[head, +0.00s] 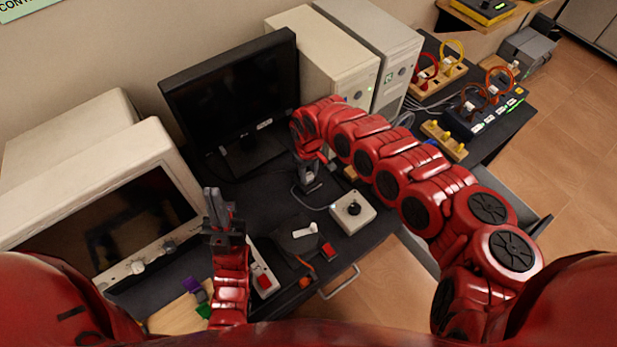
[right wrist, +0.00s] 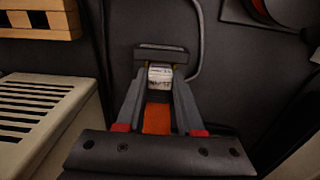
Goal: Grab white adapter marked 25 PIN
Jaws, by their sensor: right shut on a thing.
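My right gripper (head: 308,178) points down at the dark desk in front of the black monitor. In the right wrist view its fingers (right wrist: 158,92) are shut on a small white adapter (right wrist: 160,75) with a printed label too small to read. A dark bar lies across the adapter's far end, and an orange piece (right wrist: 157,118) shows between the fingers. The arm and gripper mostly hide the adapter in the head view. My left gripper (head: 217,198) is above the desk's left part, its fingers close together; whether they are open is unclear.
A white joystick box (head: 352,212) stands right of my right gripper. A black monitor (head: 235,95), beige computer cases (head: 325,65) and an old screen unit (head: 100,200) line the back. Small red and white pieces lie near the front edge. Wooden stands (head: 437,85) are at right.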

